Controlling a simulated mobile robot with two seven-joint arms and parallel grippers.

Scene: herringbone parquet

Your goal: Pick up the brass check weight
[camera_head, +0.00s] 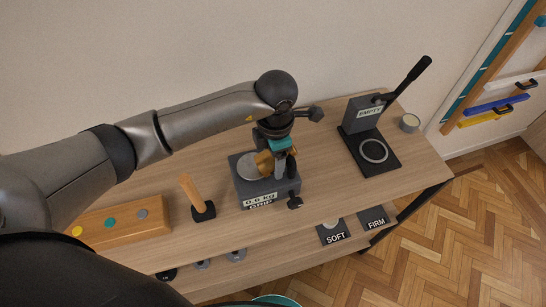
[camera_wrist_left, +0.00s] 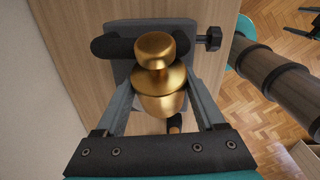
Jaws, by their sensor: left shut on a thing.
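The brass check weight (camera_wrist_left: 158,78) is a gold knobbed piece, seen from above in the left wrist view. My left gripper (camera_wrist_left: 160,90) has a finger on each side of it and is shut on it. In the head view the gripper (camera_head: 275,160) hangs over a dark grey device (camera_head: 266,190) with a round pale plate and a label that seems to read "0.0 KG GRIP". The weight (camera_head: 264,160) shows there partly behind the gripper, above or at the plate; I cannot tell whether it touches. My right gripper is not in view.
On the wooden table (camera_head: 320,160), a wooden-handled tool (camera_head: 193,190) and a block with coloured discs (camera_head: 120,232) stand left. A lever press (camera_head: 366,112) marked "EMPTY" and a small tin (camera_head: 409,122) stand right. "SOFT" (camera_head: 333,236) and "FIRM" (camera_head: 374,220) pieces lie below.

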